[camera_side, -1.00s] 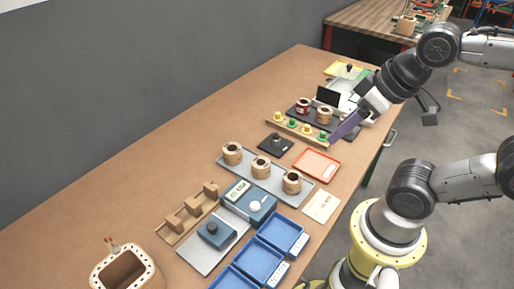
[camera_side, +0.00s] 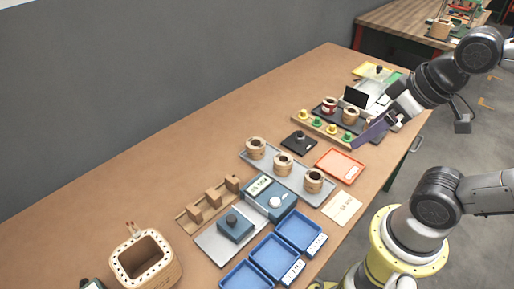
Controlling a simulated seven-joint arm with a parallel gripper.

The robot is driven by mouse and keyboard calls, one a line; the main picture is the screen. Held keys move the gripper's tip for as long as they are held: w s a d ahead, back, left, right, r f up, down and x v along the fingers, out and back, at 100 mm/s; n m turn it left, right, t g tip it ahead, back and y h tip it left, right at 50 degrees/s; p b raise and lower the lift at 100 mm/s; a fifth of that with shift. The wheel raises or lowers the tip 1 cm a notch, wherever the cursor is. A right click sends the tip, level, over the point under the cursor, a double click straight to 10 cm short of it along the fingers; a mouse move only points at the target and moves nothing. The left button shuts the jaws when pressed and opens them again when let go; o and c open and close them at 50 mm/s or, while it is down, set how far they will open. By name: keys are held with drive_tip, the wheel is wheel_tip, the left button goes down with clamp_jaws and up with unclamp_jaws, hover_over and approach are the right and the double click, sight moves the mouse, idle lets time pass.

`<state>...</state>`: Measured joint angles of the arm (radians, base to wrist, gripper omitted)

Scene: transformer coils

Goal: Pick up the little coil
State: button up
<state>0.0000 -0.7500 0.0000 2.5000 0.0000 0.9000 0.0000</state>
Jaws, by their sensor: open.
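Three tan coils with dark centres stand on a grey tray: a back-left one (camera_side: 256,148), a middle one (camera_side: 283,164) and a front-right one (camera_side: 314,180). A red-wrapped coil (camera_side: 329,105) and another tan coil (camera_side: 350,116) stand on a dark tray farther back. I cannot tell by size which coil is the little one. My gripper (camera_side: 370,132) is open, its purple-blue fingers pointing down-left near the right end of a wooden strip with yellow and green knobs (camera_side: 331,129). It is apart from the coils on the grey tray and holds nothing visible.
An orange tray (camera_side: 340,165), a black pad with a knob (camera_side: 299,143), a blue meter (camera_side: 270,198), a slotted wooden rack (camera_side: 207,200) and blue bins (camera_side: 299,231) surround the grey tray (camera_side: 297,187). A wooden pot (camera_side: 144,258) stands front left. The table's left back is clear.

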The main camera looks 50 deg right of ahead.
drive_tip(key=shift+o, duration=0.7)
